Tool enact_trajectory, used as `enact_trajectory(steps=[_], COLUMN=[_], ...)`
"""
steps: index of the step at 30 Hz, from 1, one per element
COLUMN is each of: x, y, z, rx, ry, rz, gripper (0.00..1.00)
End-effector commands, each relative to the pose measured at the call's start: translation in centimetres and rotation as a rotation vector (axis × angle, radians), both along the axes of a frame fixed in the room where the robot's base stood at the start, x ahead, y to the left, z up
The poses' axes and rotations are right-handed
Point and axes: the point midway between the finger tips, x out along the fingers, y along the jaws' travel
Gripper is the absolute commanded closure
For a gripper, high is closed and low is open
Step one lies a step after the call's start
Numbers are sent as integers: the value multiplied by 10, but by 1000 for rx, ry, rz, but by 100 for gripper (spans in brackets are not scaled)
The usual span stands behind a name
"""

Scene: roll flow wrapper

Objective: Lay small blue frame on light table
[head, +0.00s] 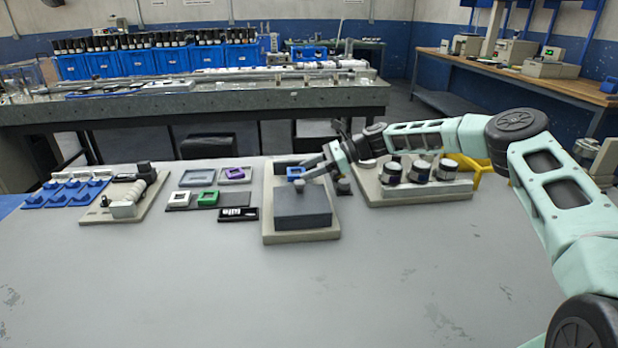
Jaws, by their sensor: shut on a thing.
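The small blue frame (295,173) is at the tips of my gripper (306,171), over the back part of a beige station with a dark grey block. My gripper reaches in from the right and looks shut on the frame's right side. The fingers hide part of the frame, and I cannot tell whether it touches the station below. The broad pale grey table (300,290) carries the station. I cannot tell whether this table or a smaller plate on it is the light table.
Left of the station are a grey-blue plate (198,178), a purple frame (235,173), a white frame (180,199), a green frame (208,197) and a black label plate (238,214). The table front is clear.

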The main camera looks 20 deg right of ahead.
Motion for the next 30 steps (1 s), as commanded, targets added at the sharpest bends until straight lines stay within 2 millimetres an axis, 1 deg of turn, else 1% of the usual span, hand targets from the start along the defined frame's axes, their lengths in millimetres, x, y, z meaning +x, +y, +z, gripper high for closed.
enact_trajectory(steps=[1, 3, 5, 15, 16, 17, 18, 27, 30], x=[0, 0, 0, 0, 0, 0, 0, 0, -1], y=[0, 0, 0, 0, 0, 0, 0, 0, -8], z=[-9, -19, -25, -28, -28, -27, -27, -25, -23], rx=[2, 3, 1, -1, -1, -1, -1, 0, -1], ry=[3, 2, 2, -1, -1, -1, -1, -1, -1], rz=[-1, -1, -1, 0, 0, 0, 0, 0, -1], gripper=[75, 75, 75, 75, 45, 37, 32, 32, 32])
